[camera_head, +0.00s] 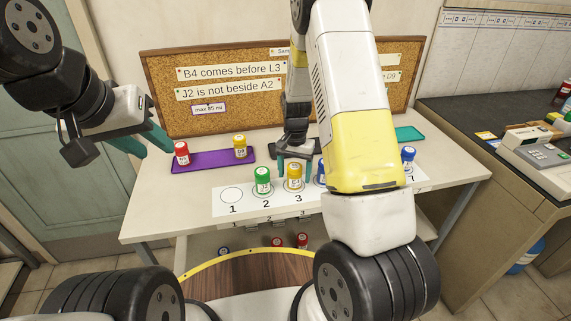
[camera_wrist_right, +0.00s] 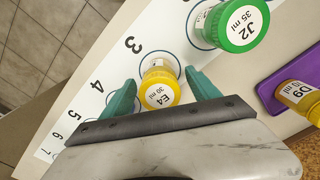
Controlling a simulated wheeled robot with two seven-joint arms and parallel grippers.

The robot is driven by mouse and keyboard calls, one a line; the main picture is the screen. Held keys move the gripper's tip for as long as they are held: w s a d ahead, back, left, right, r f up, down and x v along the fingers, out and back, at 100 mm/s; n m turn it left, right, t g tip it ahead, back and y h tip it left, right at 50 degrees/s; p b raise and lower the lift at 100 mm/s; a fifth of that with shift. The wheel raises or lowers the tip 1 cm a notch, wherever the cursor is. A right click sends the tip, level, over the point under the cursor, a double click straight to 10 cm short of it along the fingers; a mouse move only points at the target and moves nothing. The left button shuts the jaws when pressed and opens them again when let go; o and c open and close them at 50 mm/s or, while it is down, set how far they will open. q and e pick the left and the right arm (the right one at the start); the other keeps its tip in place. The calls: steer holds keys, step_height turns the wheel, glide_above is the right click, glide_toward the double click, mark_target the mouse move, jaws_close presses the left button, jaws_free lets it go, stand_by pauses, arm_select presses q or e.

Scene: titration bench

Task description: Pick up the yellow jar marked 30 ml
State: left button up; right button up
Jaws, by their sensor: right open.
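The yellow jar marked E4, 30 ml (camera_head: 294,177) stands upright on the white numbered strip at place 3. In the right wrist view its yellow lid and label (camera_wrist_right: 160,90) show between the fingers. My right gripper (camera_wrist_right: 159,92) is open, with one green finger on each side of the jar; I cannot tell whether either finger touches it. In the head view the same gripper (camera_head: 295,166) is low at the jar. My left gripper (camera_head: 143,142) is open and empty, raised at the left of the table.
A green jar (camera_head: 263,181) marked J2, 35 ml stands close by at place 2. Place 1 (camera_head: 232,195) is empty. A purple tray (camera_head: 211,160) holds a red jar (camera_head: 181,153) and another yellow jar (camera_head: 240,146), D9. A blue jar (camera_head: 408,158) stands near place 7. My right arm hides the middle places.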

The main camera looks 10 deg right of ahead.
steer(key=shift+f, duration=0.4)
steer(key=shift+c, duration=0.2)
steer(key=c, duration=1.4)
